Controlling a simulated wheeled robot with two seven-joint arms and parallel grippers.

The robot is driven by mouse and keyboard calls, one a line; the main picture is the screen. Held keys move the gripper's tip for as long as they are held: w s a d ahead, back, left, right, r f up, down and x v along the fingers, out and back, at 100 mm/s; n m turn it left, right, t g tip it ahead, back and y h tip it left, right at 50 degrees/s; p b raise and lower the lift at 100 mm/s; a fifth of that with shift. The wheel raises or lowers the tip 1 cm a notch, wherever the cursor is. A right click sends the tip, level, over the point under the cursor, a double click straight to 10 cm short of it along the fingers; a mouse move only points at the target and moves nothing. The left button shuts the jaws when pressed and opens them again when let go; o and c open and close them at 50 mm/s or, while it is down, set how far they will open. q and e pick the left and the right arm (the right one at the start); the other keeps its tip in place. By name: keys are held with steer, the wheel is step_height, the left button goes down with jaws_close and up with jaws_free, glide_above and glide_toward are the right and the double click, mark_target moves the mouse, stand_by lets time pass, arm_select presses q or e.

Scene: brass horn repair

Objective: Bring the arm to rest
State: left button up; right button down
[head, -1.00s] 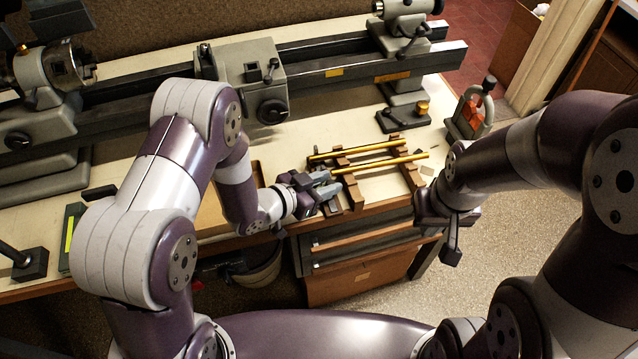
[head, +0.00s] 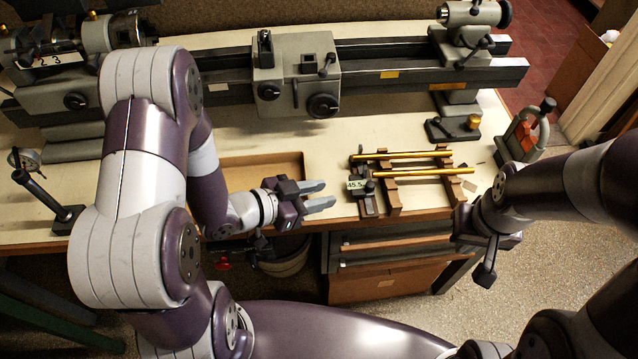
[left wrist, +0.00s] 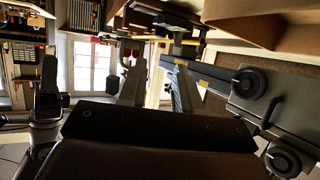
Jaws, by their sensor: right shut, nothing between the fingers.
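My left gripper (head: 326,195) hangs over the front edge of the bench, left of the wooden rack (head: 395,196). Its two grey fingers are apart with nothing between them. They also show apart in the left wrist view (left wrist: 154,88). My right gripper (head: 487,272) is right of the rack, beyond the bench's front edge, pointing down. It is shut and empty. Two brass tubes (head: 407,155) lie across the rack, side by side.
A grey lathe (head: 290,85) runs along the back of the bench (head: 345,136). A shallow tray (head: 262,160) lies behind my left gripper. A small display reading 45.5 (head: 357,184) stands at the rack's left end. Drawers (head: 375,285) are below.

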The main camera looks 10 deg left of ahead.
arm_select(q)
steer(key=w+a+y, duration=0.2)
steer(key=w+a+f+n+y, duration=0.1)
steer(key=a+y, duration=0.1)
steer(key=shift+g, duration=0.4)
steer(key=a+y, duration=0.1)
steer(key=a+n+y, duration=0.2)
steer(key=a, duration=0.1)
steer(key=shift+w+r+g+y, duration=0.15)
steer(key=shift+r+g+y, duration=0.15)
steer(key=shift+g, duration=0.1)
steer(key=s+r+n+g+y, duration=0.1)
steer(key=s+r+n+g, duration=0.1)
steer(key=s, duration=0.3)
steer(key=s+a+r+n+g+y, duration=0.1)
steer(key=s+r+n+g, duration=0.1)
steer(key=s+n+g, duration=0.2)
steer(key=shift+s+r+n+y, duration=0.3)
steer(key=shift+s+r, duration=0.1)
steer(key=shift+s, duration=0.15)
